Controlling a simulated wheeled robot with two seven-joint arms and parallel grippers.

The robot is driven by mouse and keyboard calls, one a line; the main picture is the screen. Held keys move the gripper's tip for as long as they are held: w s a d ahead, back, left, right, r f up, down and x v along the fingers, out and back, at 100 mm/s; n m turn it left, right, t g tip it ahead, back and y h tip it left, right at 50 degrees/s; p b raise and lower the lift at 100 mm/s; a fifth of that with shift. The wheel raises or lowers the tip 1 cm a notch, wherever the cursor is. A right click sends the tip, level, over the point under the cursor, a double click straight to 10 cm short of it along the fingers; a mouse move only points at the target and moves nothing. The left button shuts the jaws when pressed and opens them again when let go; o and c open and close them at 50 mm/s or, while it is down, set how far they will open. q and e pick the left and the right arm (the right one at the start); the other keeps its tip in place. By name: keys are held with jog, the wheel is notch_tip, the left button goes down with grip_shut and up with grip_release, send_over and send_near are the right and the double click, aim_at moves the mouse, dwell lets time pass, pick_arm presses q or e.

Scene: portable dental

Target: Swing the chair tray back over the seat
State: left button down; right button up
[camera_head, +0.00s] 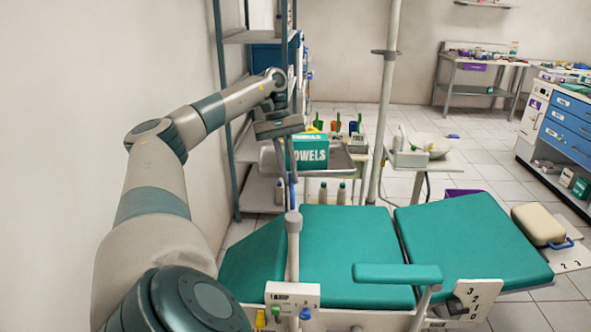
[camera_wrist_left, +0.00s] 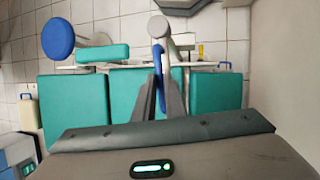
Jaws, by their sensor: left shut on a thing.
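The teal chair seat (camera_head: 350,250) lies across the lower middle of the head view and shows again in the left wrist view (camera_wrist_left: 90,95). A grey metal tray (camera_head: 342,163) with rounded corners is beyond the seat, partly hidden by my gripper. A grey post (camera_head: 293,245) stands at the seat's near side, with a blue bar (camera_head: 292,195) running away from its top. My left gripper (camera_head: 291,178) points down at the blue bar. In the left wrist view its fingers (camera_wrist_left: 158,85) are shut on the blue bar (camera_wrist_left: 159,65). My right gripper is out of view.
A green towels box (camera_head: 307,152) appears at the tray, with a cart behind. A white pole (camera_head: 385,110) rises behind the seat. A teal armrest (camera_head: 397,273) is at the near side.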

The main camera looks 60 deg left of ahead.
pick_arm(q)
jog(key=shift+w+r, duration=0.15)
jog(key=shift+w, duration=0.05)
jog(key=shift+w+d+m+g+p, duration=0.3)
jog(key=shift+w+m+p, duration=0.15)
jog(key=shift+m+p, duration=0.25)
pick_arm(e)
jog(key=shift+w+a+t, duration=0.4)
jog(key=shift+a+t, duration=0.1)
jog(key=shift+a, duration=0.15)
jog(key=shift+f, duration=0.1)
pick_arm(q)
jog(key=c, duration=1.8)
grip_release()
jog(key=shift+w, duration=0.1)
